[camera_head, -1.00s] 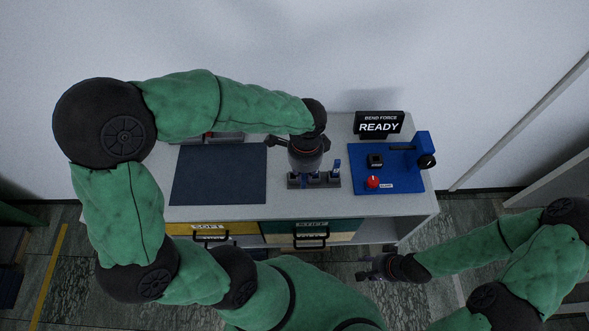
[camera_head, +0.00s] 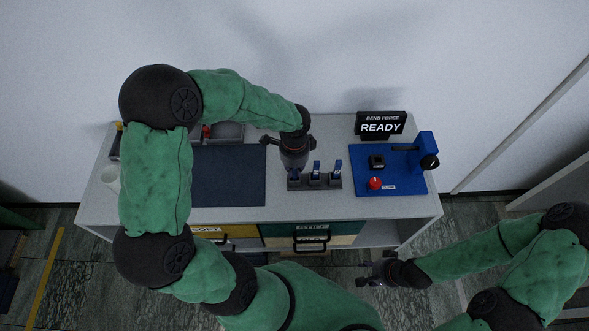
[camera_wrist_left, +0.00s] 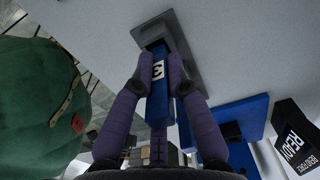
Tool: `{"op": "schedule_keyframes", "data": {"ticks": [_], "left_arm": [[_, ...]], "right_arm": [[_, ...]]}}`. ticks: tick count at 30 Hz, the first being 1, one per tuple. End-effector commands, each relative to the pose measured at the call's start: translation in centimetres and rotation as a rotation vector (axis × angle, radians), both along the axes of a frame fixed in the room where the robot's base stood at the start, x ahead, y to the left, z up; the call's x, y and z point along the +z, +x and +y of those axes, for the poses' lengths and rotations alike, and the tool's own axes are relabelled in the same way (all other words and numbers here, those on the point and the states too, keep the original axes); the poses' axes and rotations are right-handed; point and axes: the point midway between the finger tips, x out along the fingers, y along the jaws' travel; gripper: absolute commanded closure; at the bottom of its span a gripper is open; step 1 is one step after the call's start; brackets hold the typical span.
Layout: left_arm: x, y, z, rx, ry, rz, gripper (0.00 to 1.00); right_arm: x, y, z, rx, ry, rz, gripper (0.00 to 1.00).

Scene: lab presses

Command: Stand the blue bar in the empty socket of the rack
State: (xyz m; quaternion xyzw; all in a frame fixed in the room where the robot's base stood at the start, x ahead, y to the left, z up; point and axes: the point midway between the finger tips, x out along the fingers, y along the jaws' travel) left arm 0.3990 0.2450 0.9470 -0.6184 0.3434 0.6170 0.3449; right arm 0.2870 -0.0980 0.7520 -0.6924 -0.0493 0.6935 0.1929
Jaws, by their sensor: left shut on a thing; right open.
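The grey rack (camera_head: 314,186) stands on the bench between the dark mat and the blue panel. Two blue bars, one in the middle socket (camera_head: 317,168) and one in the right socket (camera_head: 338,167), stand upright in it. My left gripper (camera_head: 294,168) is over the rack's left end, pointing down. In the left wrist view it is shut on a blue bar (camera_wrist_left: 158,95) with a white numbered label. The bar's far end is at the grey rack (camera_wrist_left: 188,52); how deep it sits is unclear. My right gripper (camera_head: 370,274) is open and empty, in front of the bench.
A blue panel (camera_head: 360,184) with a red knob (camera_head: 375,183) and lever lies right of the rack. A READY sign (camera_head: 381,124) stands behind. A dark mat (camera_head: 235,175) lies left; a grey tray (camera_head: 228,132) and white cup (camera_head: 111,178) are further left.

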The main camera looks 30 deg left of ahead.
Motion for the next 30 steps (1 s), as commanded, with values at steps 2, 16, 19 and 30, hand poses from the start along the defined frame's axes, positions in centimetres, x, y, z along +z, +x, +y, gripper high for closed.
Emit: {"op": "schedule_keyframes", "data": {"ticks": [2,16,19,30], "left_arm": [[0.1,0.1,0.0,0.001,0.000,-0.002,1.00],[-0.2,0.0,0.0,0.001,0.000,0.000,0.60],[-0.2,0.0,0.0,0.001,0.000,0.000,0.60],[2.1,0.1,0.0,0.001,0.001,-0.003,0.60]], "right_arm": [[0.0,0.0,0.0,0.000,0.000,0.000,0.53],[-0.2,0.0,0.0,0.000,0.000,0.000,0.53],[-0.2,0.0,0.0,0.000,0.000,0.000,0.53],[0.6,0.0,0.0,0.000,0.000,0.000,0.53]]}}
